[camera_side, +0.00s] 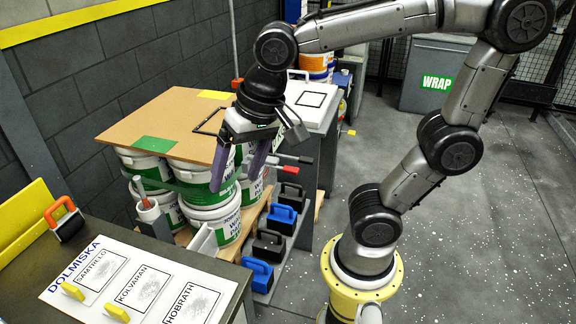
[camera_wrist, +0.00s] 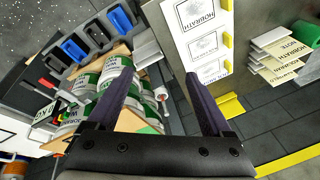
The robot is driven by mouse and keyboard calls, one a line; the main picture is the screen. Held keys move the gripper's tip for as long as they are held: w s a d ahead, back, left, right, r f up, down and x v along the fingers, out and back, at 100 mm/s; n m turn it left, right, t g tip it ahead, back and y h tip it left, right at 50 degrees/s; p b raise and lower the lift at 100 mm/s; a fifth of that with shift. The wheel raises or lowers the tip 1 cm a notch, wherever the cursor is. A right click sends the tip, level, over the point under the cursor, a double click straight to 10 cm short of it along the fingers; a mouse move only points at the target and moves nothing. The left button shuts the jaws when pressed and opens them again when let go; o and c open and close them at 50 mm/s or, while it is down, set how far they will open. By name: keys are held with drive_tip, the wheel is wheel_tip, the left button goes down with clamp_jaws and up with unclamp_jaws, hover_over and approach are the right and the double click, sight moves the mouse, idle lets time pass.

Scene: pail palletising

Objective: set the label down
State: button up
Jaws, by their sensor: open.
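My gripper (camera_side: 236,184) is open, its two dark fingers pointing down in front of the stacked pails (camera_side: 212,215) and the brown sheet (camera_side: 175,112) over them. In the wrist view the fingers (camera_wrist: 158,76) are spread, with nothing visible between them. A green patch (camera_side: 155,145) lies at the sheet's near edge and a yellow one at its far edge. A black square outline on the sheet is partly behind my gripper. I cannot tell which item is the label. Printed cards (camera_wrist: 280,55) lie fanned at the right of the wrist view.
A white board (camera_side: 130,285) with named boxes and yellow tabs lies on the dark bench at lower left. Blue and black handled blocks (camera_side: 282,215) line a rack right of the pails. A white-topped stand (camera_side: 312,100) is behind. Speckled floor is clear at right.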

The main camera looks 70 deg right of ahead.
drive_tip(key=s+d+f+n+t+h, duration=0.1)
drive_tip(key=s+d+n+t, duration=0.1)
drive_tip(key=s+d+n, duration=0.4)
drive_tip(key=shift+s+f, duration=0.25)
drive_tip(key=shift+s, duration=0.3)
